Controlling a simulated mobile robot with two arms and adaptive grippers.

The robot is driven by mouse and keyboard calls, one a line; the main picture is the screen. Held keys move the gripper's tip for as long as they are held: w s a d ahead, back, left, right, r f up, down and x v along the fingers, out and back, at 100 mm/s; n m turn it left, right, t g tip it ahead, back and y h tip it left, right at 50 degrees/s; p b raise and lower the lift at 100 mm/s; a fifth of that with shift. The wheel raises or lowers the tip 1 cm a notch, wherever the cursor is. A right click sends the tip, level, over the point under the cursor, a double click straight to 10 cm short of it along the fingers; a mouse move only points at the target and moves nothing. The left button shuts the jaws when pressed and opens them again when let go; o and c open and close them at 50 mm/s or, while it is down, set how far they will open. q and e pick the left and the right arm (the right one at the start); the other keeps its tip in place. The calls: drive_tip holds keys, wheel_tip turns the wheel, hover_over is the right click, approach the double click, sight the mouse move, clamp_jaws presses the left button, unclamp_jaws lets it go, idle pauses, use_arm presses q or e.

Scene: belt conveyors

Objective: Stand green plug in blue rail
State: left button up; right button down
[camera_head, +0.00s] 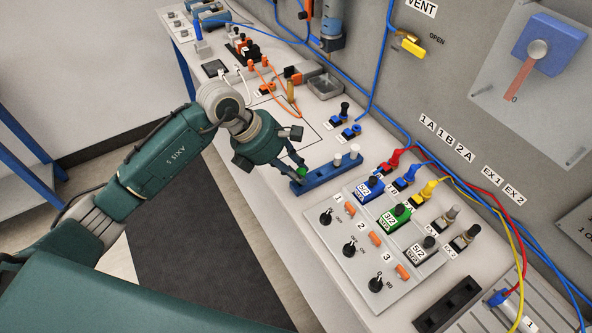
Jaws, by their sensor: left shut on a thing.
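The blue rail (323,178) lies on the bench, in front of the valve panel. Two white plugs, one mid-rail (337,160) and one at its right end (354,151), stand upright in it. My left gripper (300,167) is shut on the green plug (302,171) at the left part of the rail. Only a small green part of the plug shows; the fingers hide the rest. I cannot tell whether its lower end is in the rail or just above it. My right gripper is not in view.
The valve panel (345,268) with several switches and coloured fittings stands close to the right of the rail. Orange cables (272,84) and a grey tray (324,84) are behind. Blue tubing runs along the wall.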

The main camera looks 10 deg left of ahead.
use_arm(q)
drive_tip(key=shift+f+b, duration=0.4)
drive_tip(key=shift+b, duration=0.2)
idle(0.7)
drive_tip(key=shift+f+b, duration=0.2)
drive_tip(key=shift+b, duration=0.1)
drive_tip(key=o, duration=1)
drive_tip(key=o, duration=0.5)
